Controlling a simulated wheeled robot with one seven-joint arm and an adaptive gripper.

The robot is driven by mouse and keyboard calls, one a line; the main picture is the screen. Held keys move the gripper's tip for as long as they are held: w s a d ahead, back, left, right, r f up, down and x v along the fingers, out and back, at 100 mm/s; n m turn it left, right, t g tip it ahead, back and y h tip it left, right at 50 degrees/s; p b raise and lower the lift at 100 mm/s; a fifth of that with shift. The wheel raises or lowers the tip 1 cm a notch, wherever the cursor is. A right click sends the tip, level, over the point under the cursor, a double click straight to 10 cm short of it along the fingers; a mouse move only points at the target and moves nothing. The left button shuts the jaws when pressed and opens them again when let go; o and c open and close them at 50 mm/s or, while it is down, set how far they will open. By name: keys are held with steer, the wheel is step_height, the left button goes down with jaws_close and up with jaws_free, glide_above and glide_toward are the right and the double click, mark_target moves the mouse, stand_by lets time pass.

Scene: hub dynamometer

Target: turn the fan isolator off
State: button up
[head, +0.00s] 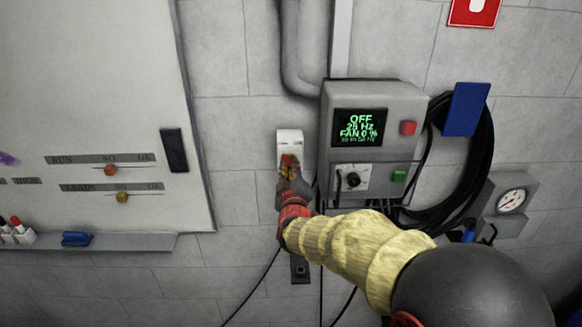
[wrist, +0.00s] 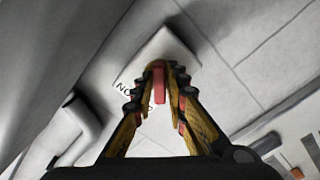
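The fan isolator appears to be the small white switch box (head: 290,136) on the wall, left of the grey control box. It also shows in the wrist view as a white plate (wrist: 175,50) with partly covered lettering and a red lever (wrist: 159,85). My gripper (head: 288,165) is at the lower part of the box and hides most of its front in the head view. In the wrist view my gripper (wrist: 164,74) has its two fingers drawn close together, with the lever between the tips. Whether both fingers touch the lever is unclear.
The grey control box (head: 375,98) is close on the right; its display reads OFF, 28 Hz, FAN 0%. A coiled black cable (head: 482,170) and a gauge (head: 511,201) are farther right. A whiteboard (head: 95,90) is left. Grey conduit (head: 289,50) runs above.

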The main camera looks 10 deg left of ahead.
steer(key=o, duration=0.4)
steer(key=shift+c, duration=0.2)
steer(key=shift+s, duration=0.1)
steer(key=v, duration=1.1)
steer(key=shift+s, duration=0.4)
steer(key=shift+d, duration=0.1)
